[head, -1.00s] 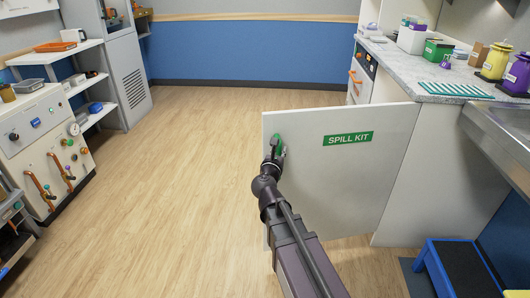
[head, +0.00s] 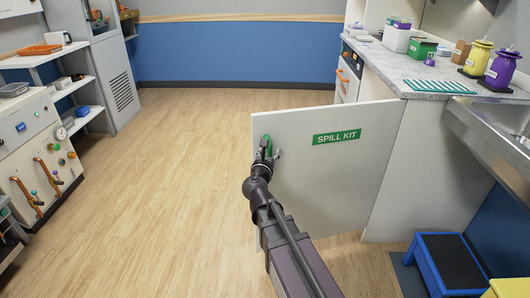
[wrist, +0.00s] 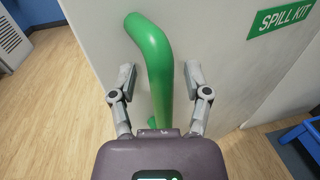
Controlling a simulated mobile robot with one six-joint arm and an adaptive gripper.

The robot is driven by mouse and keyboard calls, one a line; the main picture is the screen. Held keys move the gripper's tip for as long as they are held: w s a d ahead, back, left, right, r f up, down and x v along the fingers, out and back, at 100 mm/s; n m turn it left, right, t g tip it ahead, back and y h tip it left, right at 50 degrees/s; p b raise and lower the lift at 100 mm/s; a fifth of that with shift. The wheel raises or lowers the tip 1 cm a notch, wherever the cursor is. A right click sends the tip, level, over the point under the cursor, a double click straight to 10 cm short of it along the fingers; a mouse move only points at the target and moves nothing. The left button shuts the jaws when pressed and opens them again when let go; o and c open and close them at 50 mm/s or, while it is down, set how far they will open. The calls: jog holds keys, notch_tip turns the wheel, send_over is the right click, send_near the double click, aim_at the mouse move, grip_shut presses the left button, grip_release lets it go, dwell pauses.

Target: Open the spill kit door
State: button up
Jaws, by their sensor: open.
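The white spill kit door (head: 335,185) stands swung out from the counter's end, with a green "SPILL KIT" label (head: 340,137) on its face. A green bar handle (head: 266,143) is near the door's left edge. In the wrist view the handle (wrist: 155,60) runs between the two fingers of my gripper (wrist: 160,80). The fingers are spread, with a gap on either side of the handle. In the head view my gripper (head: 266,153) is right at the handle. The inside of the cabinet is hidden behind the door.
A blue step stool (head: 450,262) stands on the floor at the lower right, below the metal sink (head: 495,125). The counter (head: 400,72) carries bottles and boxes. White shelves and a machine (head: 35,150) line the left. The wooden floor (head: 180,180) between is clear.

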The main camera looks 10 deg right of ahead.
jog(key=v, duration=0.7)
jog(key=shift+s, duration=0.3)
dwell(0.4)
jog(key=s+d+f+m+g+h, duration=0.2)
jog(key=s+d+f+m+g, duration=0.2)
jog(key=d+f+m+g, duration=0.85)
jog(key=s+a+f+m+g+y, duration=0.1)
jog(key=s+f+m+g+y, duration=0.2)
jog(key=s+m, duration=0.5)
jog(key=s+a+f+m+g+y, duration=0.25)
jog(key=s+m+y, duration=0.2)
jog(key=m, duration=0.75)
notch_tip(320, 180, up, 35)
jog(key=w+t+p, duration=0.1)
jog(key=p, duration=3.4)
jog(key=shift+d, duration=0.45)
